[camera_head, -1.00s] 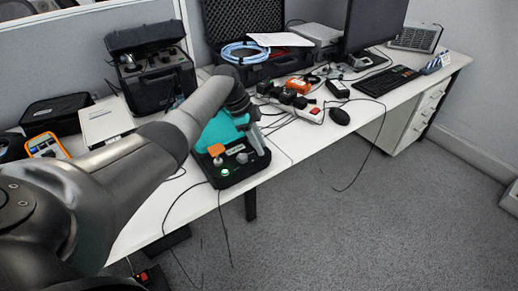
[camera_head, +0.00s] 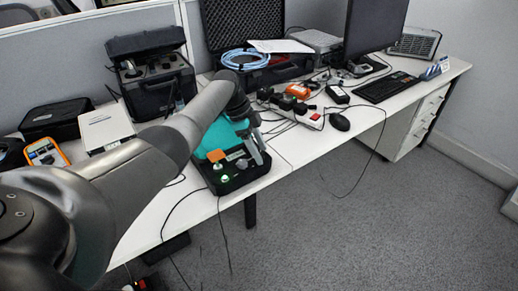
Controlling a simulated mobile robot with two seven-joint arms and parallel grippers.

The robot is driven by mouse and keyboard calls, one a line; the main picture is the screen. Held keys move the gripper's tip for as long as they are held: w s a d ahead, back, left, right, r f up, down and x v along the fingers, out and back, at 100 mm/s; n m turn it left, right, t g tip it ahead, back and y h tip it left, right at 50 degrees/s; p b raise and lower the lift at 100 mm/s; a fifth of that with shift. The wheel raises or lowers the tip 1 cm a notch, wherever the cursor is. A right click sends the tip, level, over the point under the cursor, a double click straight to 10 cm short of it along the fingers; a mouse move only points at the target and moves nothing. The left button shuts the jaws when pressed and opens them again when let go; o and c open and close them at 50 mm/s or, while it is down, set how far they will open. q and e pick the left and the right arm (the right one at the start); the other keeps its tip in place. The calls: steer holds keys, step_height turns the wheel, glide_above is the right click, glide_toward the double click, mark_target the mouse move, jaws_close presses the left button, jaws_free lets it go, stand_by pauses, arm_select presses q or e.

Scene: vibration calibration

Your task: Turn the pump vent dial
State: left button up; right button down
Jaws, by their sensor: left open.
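The pump (camera_head: 222,138) is a teal unit on a black base, standing near the front edge of the desk. Its front panel has an orange part (camera_head: 216,155), a small pale knob (camera_head: 242,163) and a green-lit round part (camera_head: 224,178). I cannot tell for sure which of these is the vent dial. My left arm reaches over the pump and hides part of its top. My left gripper (camera_head: 257,148) is open and points down at the right side of the pump, close to the pale knob. I cannot tell whether it touches. My right gripper is not in view.
The white desk (camera_head: 300,150) holds an open black case (camera_head: 243,30) with a blue hose, a power strip (camera_head: 309,118), a mouse (camera_head: 340,122), a keyboard (camera_head: 385,87) and a monitor (camera_head: 375,25). Loose cables lie beside the pump. An orange meter (camera_head: 45,153) is at left.

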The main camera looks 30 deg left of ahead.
arm_select(q)
steer(key=shift+r, duration=0.1)
steer(key=p+v, duration=0.4)
steer(key=v, duration=1.1)
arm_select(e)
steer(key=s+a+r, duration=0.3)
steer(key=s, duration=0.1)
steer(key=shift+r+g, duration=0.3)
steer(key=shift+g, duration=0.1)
arm_select(q)
steer(key=shift+s, duration=0.1)
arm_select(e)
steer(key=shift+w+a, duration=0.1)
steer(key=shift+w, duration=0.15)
